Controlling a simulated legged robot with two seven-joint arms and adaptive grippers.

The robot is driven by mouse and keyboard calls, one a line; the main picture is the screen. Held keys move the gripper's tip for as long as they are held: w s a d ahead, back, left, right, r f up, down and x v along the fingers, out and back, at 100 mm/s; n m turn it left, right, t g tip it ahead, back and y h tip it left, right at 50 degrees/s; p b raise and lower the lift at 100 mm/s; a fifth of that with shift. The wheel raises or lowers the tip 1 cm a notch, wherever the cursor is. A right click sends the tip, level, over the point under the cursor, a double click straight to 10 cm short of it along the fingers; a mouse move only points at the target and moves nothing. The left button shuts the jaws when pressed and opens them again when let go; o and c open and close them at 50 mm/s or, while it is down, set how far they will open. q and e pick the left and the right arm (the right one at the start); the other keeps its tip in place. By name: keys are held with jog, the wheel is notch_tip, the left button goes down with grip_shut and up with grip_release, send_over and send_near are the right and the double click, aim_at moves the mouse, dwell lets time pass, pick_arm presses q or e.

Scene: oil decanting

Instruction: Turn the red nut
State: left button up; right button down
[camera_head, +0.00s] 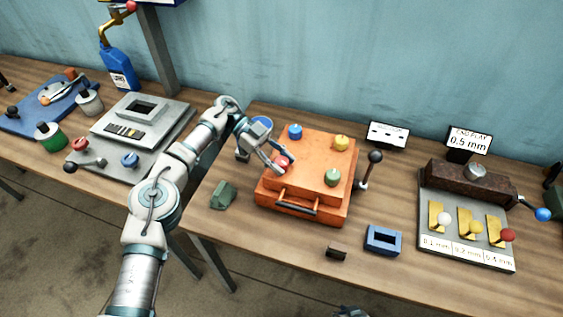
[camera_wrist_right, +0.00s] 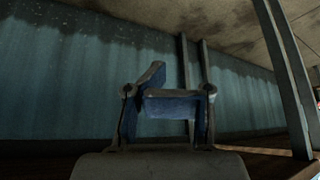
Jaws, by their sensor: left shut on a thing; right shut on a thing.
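The red nut (camera_head: 281,163) sits on the near left corner of the orange box's raised lid (camera_head: 310,160). My left gripper (camera_head: 279,160) reaches it from the upper left and is shut on it, its fingers covering part of the nut. Blue (camera_head: 295,132), yellow (camera_head: 341,143) and green (camera_head: 332,177) nuts sit at the other corners of the lid.
A black-knobbed lever (camera_head: 375,157) stands right of the box. A blue frame (camera_head: 383,240), a small dark block (camera_head: 337,251) and a green block (camera_head: 222,195) lie in front. A gauge station (camera_head: 465,220) fills the right, a grey plate station (camera_head: 170,125) the left.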

pick_arm(q)
jog(key=shift+w+b, duration=0.15)
jog(key=shift+b, duration=0.3)
pick_arm(e)
jog(key=shift+w+a+r+t+y, duration=0.15)
jog(key=shift+w+a+r+t, duration=0.15)
jog(key=shift+w+t, duration=0.4)
jog(key=shift+w+a+r+t+y, duration=0.1)
jog(key=shift+w+a+r+t, duration=0.25)
jog(key=shift+w, duration=0.5)
jog(key=shift+w+a+r+t+y, duration=0.15)
jog(key=shift+w+a+r+t, duration=0.15)
jog(key=shift+w+t, duration=0.4)
jog(key=shift+w, duration=0.1)
pick_arm(q)
jog(key=o, duration=1.2)
jog(key=shift+c, duration=0.2)
pick_arm(e)
jog(key=shift+w+d+f, duration=0.1)
jog(key=shift+w+f, duration=0.05)
pick_arm(q)
jog(key=shift+g, duration=0.3)
